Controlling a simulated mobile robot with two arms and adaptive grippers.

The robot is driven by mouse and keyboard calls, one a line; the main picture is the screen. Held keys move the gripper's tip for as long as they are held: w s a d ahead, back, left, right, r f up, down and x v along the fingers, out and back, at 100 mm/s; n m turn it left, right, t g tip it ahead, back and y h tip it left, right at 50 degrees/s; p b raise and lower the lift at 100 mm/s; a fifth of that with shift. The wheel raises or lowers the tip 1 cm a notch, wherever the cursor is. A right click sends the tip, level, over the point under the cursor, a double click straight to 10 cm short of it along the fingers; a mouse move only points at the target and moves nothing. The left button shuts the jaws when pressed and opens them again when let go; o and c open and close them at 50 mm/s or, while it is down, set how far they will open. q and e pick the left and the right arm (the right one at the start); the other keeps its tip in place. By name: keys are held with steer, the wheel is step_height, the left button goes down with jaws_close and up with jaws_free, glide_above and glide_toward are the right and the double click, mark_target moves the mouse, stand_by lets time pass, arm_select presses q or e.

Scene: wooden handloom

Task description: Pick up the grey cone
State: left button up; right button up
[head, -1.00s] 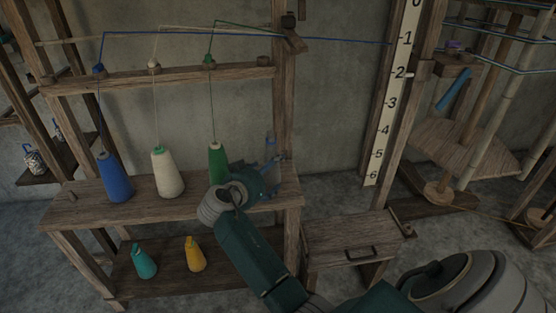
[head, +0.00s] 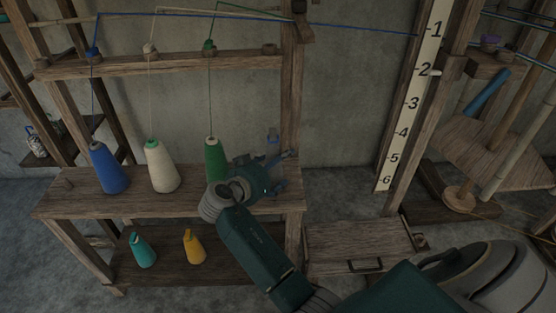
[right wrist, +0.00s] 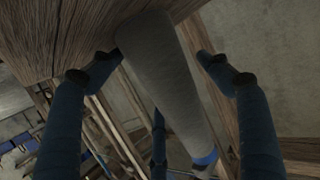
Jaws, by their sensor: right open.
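The grey cone (right wrist: 160,75) shows in the right wrist view, its wide end by a wooden board and its blue-tipped narrow end toward the bottom. It lies between the spread fingers of my right gripper (right wrist: 155,72), with a visible gap to the right fingertip; contact on the left is unclear. In the head view my right gripper (head: 274,172) is over the right end of the rack's upper shelf, right of the green cone (head: 213,158). It is open. The grey cone's body is hidden there behind the gripper. My left gripper is out of view.
A blue cone (head: 109,170) and a cream cone (head: 161,168) stand on the upper shelf (head: 85,207). A wooden post (head: 292,100) rises just behind the gripper. A drawer box (head: 345,241) stands right of the rack.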

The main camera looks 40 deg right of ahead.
steer(key=shift+a+r, duration=0.1)
steer(key=shift+a, duration=0.2)
steer(key=c, duration=1.2)
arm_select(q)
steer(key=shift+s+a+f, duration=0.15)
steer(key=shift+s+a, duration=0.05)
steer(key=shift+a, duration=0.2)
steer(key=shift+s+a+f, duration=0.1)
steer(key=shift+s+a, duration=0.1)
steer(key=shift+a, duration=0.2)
arm_select(e)
steer(key=shift+s, duration=0.1)
steer(key=shift+c, duration=0.2)
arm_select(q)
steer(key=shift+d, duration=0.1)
